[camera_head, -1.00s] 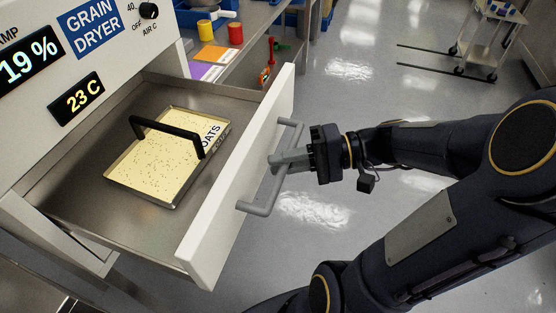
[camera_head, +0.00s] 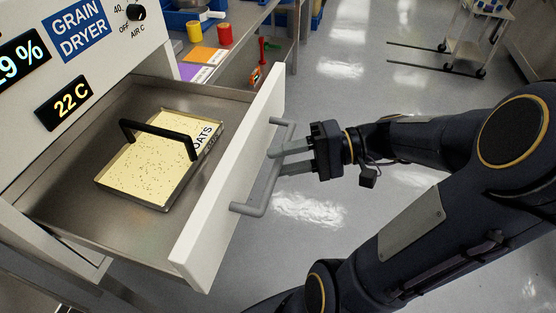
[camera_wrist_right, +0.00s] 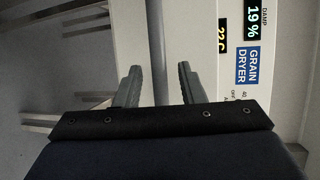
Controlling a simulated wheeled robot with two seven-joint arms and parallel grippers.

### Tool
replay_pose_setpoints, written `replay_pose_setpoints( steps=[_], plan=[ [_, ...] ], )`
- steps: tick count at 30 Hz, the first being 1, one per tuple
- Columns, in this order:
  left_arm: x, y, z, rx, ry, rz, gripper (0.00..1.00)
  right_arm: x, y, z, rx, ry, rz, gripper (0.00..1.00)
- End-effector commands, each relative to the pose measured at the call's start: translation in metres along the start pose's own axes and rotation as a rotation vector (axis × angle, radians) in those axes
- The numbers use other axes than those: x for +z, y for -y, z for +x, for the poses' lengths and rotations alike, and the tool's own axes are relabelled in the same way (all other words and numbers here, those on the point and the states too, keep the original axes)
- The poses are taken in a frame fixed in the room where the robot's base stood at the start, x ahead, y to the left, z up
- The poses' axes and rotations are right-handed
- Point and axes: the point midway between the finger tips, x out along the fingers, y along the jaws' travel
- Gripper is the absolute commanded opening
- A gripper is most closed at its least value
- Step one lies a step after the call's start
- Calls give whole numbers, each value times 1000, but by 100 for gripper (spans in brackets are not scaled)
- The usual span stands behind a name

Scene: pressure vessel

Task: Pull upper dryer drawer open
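The upper dryer drawer (camera_head: 222,190) stands well out from the grain dryer (camera_head: 62,60), with its white front facing right. A tray of oats (camera_head: 150,170) with a black handle lies inside it. The grey bar handle (camera_head: 262,185) is on the drawer front. My right gripper (camera_head: 279,160) is at the handle with its two fingers spread apart; the fingertips reach the bar, and I cannot tell whether they touch it. In the right wrist view the fingers (camera_wrist_right: 158,80) are also apart, with a white surface beyond them. My left gripper is not in view.
A bench (camera_head: 240,50) with yellow and red cups and coloured cards stands behind the drawer. A cart (camera_head: 470,45) stands at the back right. Clear grey floor (camera_head: 340,110) lies to the right of the drawer.

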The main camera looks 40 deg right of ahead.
Motion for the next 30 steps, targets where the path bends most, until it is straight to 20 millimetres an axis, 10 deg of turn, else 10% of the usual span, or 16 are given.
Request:
replay_pose_setpoints(
  steps=[12, 30],
  plan=[
    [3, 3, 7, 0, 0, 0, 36, 0, -1, -60, 2, -2, 1, 36],
    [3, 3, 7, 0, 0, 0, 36, 0, 0, -62, 1, 0, 1, 36]
  ],
)
